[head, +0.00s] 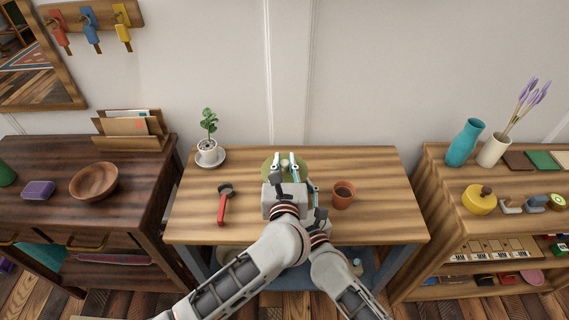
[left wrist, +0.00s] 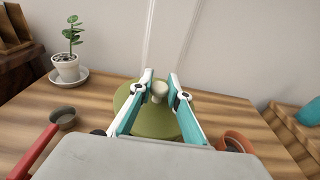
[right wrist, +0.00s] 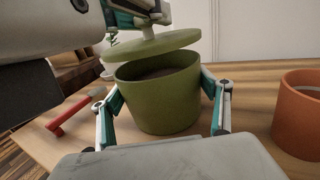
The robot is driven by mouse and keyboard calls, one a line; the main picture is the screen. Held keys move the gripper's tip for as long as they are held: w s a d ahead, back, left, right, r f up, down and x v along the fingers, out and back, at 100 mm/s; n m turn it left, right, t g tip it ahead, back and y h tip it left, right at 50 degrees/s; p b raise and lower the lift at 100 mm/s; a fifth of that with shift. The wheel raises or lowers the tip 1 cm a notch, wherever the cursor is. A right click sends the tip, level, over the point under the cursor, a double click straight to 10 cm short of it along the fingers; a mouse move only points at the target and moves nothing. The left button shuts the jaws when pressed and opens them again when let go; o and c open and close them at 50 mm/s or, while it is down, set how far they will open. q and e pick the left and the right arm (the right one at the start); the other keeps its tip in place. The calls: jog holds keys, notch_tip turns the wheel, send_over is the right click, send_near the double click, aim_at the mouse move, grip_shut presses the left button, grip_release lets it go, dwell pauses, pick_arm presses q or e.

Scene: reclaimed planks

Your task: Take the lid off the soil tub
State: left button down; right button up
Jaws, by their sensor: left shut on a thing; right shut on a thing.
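The green soil tub (right wrist: 160,105) stands on the middle table, with dark soil showing inside its rim in the right wrist view. Its green lid (right wrist: 150,46) is above the rim, slightly tilted, with a gap between them. My left gripper (left wrist: 159,88) is shut on the lid's pale knob (left wrist: 159,94); the lid also shows in the left wrist view (left wrist: 148,124). My right gripper (right wrist: 163,92) is shut around the tub's sides. In the head view the lid (head: 268,167) shows beside my left gripper, and the tub is hidden below.
A terracotta pot (head: 343,195) stands close to the right of the tub. A red-handled tool (head: 222,208) lies to the left, and a potted plant (head: 208,148) on a saucer stands at the back left. The table's front left and right corners are clear.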

aim_at(284, 162)
pick_arm(q)
jog(key=shift+r, duration=0.1)
jog(key=shift+r, duration=1.95)
pick_arm(e)
jog(key=o, duration=1.7)
